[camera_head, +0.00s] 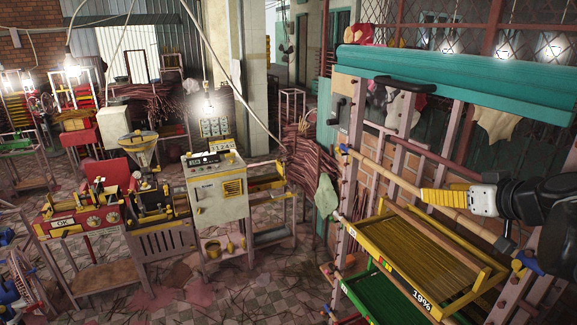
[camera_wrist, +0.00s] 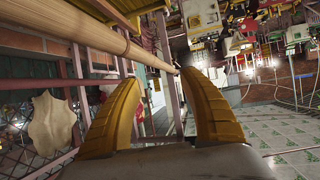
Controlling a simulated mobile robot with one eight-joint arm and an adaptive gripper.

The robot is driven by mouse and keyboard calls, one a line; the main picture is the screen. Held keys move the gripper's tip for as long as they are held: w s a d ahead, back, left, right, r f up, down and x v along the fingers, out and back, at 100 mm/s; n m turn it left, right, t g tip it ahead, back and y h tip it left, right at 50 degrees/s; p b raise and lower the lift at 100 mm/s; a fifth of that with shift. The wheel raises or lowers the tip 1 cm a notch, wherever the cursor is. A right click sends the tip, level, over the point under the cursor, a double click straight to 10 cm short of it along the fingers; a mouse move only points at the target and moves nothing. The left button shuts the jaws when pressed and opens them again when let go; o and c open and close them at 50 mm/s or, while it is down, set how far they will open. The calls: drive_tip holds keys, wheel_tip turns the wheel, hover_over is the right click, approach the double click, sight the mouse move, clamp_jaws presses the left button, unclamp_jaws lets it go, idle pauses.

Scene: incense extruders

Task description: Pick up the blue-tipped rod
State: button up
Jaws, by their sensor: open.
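The rod (camera_head: 385,171) is a long, pale wooden pole slanting across the rack in the head view. A blue piece (camera_head: 527,262) shows near its lower right end. In the wrist view the rod (camera_wrist: 85,40) runs from the upper left to a small dark tip just beyond the fingertips. My gripper (camera_head: 428,197) is at the rod's middle stretch in the head view, with its yellow fingers pointing left. In the wrist view my gripper (camera_wrist: 160,82) is open, and the rod passes above the left finger. I cannot tell whether they touch.
The rack has pinkish posts (camera_head: 349,170), a teal roller cover (camera_head: 450,72) on top, and a yellow-framed tray (camera_head: 372,242) above a green tray (camera_head: 362,296). Machines (camera_head: 215,190) stand further left on open tiled floor.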

sight(418, 188)
drive_tip(key=x, duration=0.4)
drive_tip(key=shift+w+d, duration=0.2)
drive_tip(key=shift+w, duration=0.2)
drive_tip(key=shift+p+x, duration=0.6)
drive_tip(key=shift+x, duration=0.25)
drive_tip(key=x, duration=0.4)
drive_tip(key=shift+w+d+f+p, duration=0.1)
drive_tip(key=shift+w+d+p, duration=0.1)
drive_tip(key=shift+p, duration=0.15)
drive_tip(key=shift+s, duration=0.3)
drive_tip(key=shift+w, duration=0.1)
clamp_jaws()
